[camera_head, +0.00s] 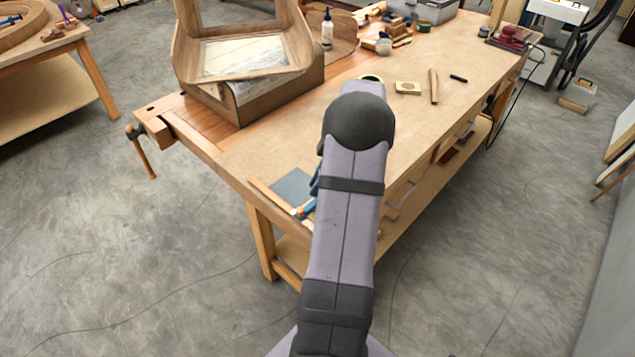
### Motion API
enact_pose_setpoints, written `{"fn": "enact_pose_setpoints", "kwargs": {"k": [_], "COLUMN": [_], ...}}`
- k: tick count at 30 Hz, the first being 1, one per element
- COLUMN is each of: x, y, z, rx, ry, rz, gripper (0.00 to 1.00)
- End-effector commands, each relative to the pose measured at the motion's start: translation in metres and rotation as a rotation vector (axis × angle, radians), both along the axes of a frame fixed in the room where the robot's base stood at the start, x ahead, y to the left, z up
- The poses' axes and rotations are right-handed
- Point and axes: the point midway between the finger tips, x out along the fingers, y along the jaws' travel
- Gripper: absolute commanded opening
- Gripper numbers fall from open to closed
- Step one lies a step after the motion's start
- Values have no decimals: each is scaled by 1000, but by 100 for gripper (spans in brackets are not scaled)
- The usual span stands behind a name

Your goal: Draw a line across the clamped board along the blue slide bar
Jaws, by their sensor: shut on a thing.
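My own arm rises through the middle of the view and bends at a dark elbow joint; my gripper and whatever it holds are hidden behind it. Left of the arm, at the bench's front corner, lies a flat grey-blue piece (291,187), partly covered by the arm. A thin wooden strip (268,197) runs along its left side. A small blue and white part (304,209) sits at the strip's near end, touching or close to it. Whether these are the clamped board and the blue slide bar, I cannot tell. No drawn line is visible.
The workbench (260,152) carries a bent wooden frame (240,60) on a brown box (255,97) at the left.

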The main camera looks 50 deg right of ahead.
Motion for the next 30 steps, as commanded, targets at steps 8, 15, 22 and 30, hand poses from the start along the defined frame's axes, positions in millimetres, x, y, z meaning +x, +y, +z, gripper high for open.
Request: {"fn": "enact_pose_setpoints", "kwargs": {"k": [8, 15, 22, 30], "x": [0, 0, 0, 0], "y": [0, 3, 8, 10], "z": [-1, -2, -2, -2], "rx": [0, 1, 1, 2], "ry": [0, 1, 1, 1], "rz": [0, 0, 0, 1], "gripper": [0, 0, 0, 0]}}
